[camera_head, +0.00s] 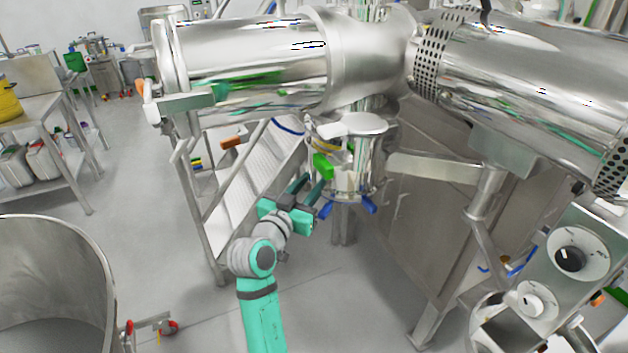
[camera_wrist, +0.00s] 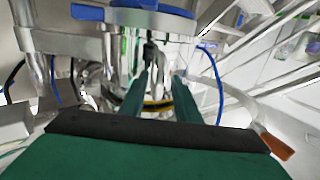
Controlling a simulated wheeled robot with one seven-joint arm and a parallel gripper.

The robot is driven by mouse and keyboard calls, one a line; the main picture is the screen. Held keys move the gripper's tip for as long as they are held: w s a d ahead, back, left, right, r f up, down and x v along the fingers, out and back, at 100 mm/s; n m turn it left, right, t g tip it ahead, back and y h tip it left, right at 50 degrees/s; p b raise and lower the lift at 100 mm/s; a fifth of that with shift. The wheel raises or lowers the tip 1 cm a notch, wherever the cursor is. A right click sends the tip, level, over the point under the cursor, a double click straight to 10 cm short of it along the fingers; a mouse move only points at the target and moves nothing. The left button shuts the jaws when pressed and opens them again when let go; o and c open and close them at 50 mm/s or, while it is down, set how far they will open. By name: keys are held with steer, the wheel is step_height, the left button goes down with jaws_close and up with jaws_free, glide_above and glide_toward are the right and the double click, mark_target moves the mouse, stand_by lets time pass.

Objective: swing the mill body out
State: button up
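The mill body (camera_head: 352,180) looks to be the short shiny cylinder under the big steel vessel, with a green handle (camera_head: 323,165) on its left and blue levers (camera_head: 368,205) at its base. My gripper (camera_head: 311,184) is just left of and below the green handle, pointing up toward it. In the wrist view, my gripper's (camera_wrist: 160,80) two teal fingers stand apart with a gap between them. A dark knob (camera_wrist: 150,52) and a yellow-and-black band (camera_wrist: 157,105) show in that gap, and no object is clearly gripped. I cannot tell whether a finger touches the mill.
A large steel cylinder (camera_head: 250,60) hangs above the arm. A white-stepped stair (camera_head: 240,175) stands behind it on the left. A support frame (camera_head: 440,290) and control panel (camera_head: 570,255) are at right. A steel drum (camera_head: 50,290) is at lower left. Grey floor is clear around my arm.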

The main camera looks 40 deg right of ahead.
steer(key=shift+x, duration=0.95)
jaws_close()
steer(key=shift+a, duration=0.1)
